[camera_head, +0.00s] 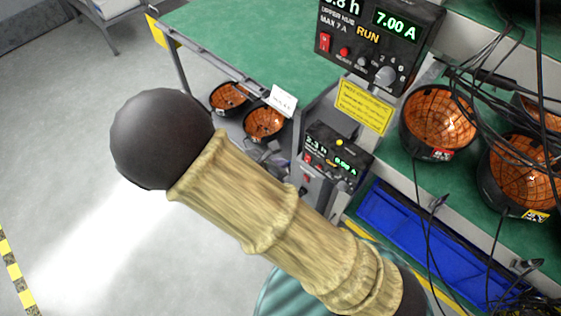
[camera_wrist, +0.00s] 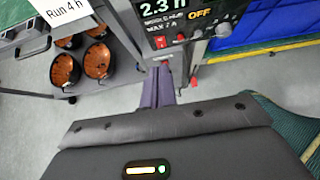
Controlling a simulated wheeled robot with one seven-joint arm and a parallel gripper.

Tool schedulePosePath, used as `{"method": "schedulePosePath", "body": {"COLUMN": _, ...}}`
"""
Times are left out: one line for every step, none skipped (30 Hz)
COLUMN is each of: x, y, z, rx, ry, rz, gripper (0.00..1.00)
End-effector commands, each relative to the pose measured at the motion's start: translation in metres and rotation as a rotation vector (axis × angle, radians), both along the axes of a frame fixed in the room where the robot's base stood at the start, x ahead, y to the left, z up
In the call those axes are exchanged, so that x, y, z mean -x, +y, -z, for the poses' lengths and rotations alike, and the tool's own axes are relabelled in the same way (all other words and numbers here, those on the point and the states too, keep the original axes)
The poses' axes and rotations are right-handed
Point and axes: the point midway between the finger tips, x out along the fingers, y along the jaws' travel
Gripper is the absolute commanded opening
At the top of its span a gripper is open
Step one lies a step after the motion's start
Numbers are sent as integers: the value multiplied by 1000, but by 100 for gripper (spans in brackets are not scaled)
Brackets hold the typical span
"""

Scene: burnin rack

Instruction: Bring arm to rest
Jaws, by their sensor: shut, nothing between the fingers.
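My arm crosses the head view with a tan, wrinkled sleeve (camera_head: 290,225) and a dark round joint (camera_head: 165,138) over the floor. My gripper (camera_wrist: 158,70) does not show in the head view. In the wrist view its narrow purple-grey fingers are together and empty, in front of the dark gripper body. They point towards the lower control unit (camera_wrist: 180,28), which reads 2.3 h and OFF. That unit also shows in the head view (camera_head: 335,158), beside my sleeve. I cannot tell how far the fingertips are from it.
A green-topped bench (camera_head: 240,45) and an upper unit (camera_head: 375,40) reading RUN and 7.00 A stand behind my arm. Orange-lined black bowls (camera_head: 438,120) and loose black cables crowd the right. A blue tray (camera_head: 420,240) is lower right. Open floor (camera_head: 75,130) lies left.

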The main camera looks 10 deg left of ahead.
Motion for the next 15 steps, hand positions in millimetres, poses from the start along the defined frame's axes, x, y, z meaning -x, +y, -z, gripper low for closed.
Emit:
{"method": "schedulePosePath", "body": {"x": 0, "y": 0, "z": 0, "rx": 1, "ry": 0, "rz": 1, "gripper": 0}}
{"method": "schedulePosePath", "body": {"x": 0, "y": 0, "z": 0, "rx": 0, "ry": 0, "rz": 1, "gripper": 0}}
{"method": "schedulePosePath", "body": {"x": 0, "y": -1, "z": 0, "rx": 0, "ry": 0, "rz": 1, "gripper": 0}}
{"method": "schedulePosePath", "body": {"x": -1, "y": -1, "z": 0, "rx": 0, "ry": 0, "rz": 1, "gripper": 0}}
{"method": "schedulePosePath", "body": {"x": -1, "y": -1, "z": 0, "rx": 0, "ry": 0, "rz": 2, "gripper": 0}}
{"method": "schedulePosePath", "body": {"x": -1, "y": -1, "z": 0, "rx": 0, "ry": 0, "rz": 3, "gripper": 0}}
{"method": "schedulePosePath", "body": {"x": -1, "y": -1, "z": 0, "rx": 0, "ry": 0, "rz": 3, "gripper": 0}}
{"method": "schedulePosePath", "body": {"x": -1, "y": -1, "z": 0, "rx": 0, "ry": 0, "rz": 3, "gripper": 0}}
{"method": "schedulePosePath", "body": {"x": -1, "y": -1, "z": 0, "rx": 0, "ry": 0, "rz": 3, "gripper": 0}}
{"method": "schedulePosePath", "body": {"x": -1, "y": -1, "z": 0, "rx": 0, "ry": 0, "rz": 3, "gripper": 0}}
{"method": "schedulePosePath", "body": {"x": -1, "y": -1, "z": 0, "rx": -1, "ry": -1, "rz": 2, "gripper": 0}}
{"method": "schedulePosePath", "body": {"x": -1, "y": -1, "z": 0, "rx": -2, "ry": 0, "rz": 6, "gripper": 0}}
{"method": "schedulePosePath", "body": {"x": -1, "y": -2, "z": 0, "rx": -7, "ry": 0, "rz": 12, "gripper": 0}}
{"method": "schedulePosePath", "body": {"x": -1, "y": -5, "z": -1, "rx": -12, "ry": 1, "rz": 25, "gripper": 0}}
{"method": "schedulePosePath", "body": {"x": -1, "y": -9, "z": -1, "rx": -25, "ry": 2, "rz": 51, "gripper": 0}}
